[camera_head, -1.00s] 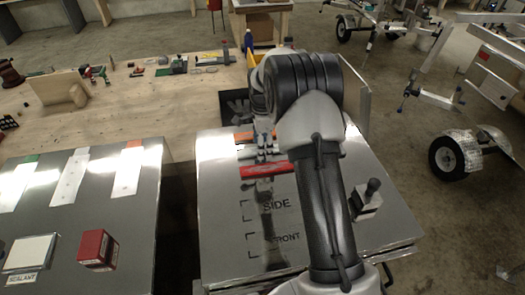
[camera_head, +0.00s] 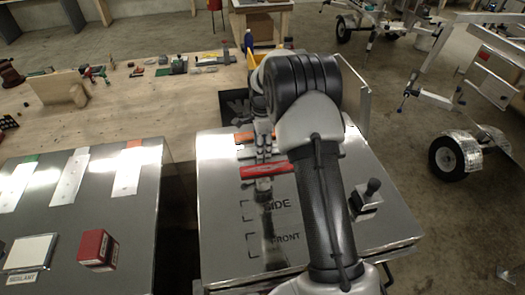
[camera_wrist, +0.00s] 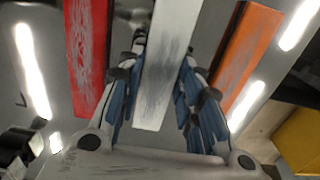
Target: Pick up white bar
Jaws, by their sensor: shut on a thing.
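The white bar (camera_wrist: 168,65) runs lengthwise between the blue-padded fingers of my gripper (camera_wrist: 158,92) in the wrist view. The fingers are shut on it. A red bar (camera_wrist: 87,50) lies to its left and an orange bar (camera_wrist: 247,52) to its right. In the head view, my gripper (camera_head: 259,148) is low over the metal table between the red bar (camera_head: 281,168) and the orange bar (camera_head: 243,136). My arm and gripper hide most of the white bar there. I cannot tell whether it still touches the tabletop.
The metal table (camera_head: 345,225) has printed marks and a small clamp-like block (camera_head: 368,197) at right. A second metal table (camera_head: 135,190) at left holds white plates and a red box (camera_head: 97,249). A wooden bench (camera_head: 140,110) with tools stands behind.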

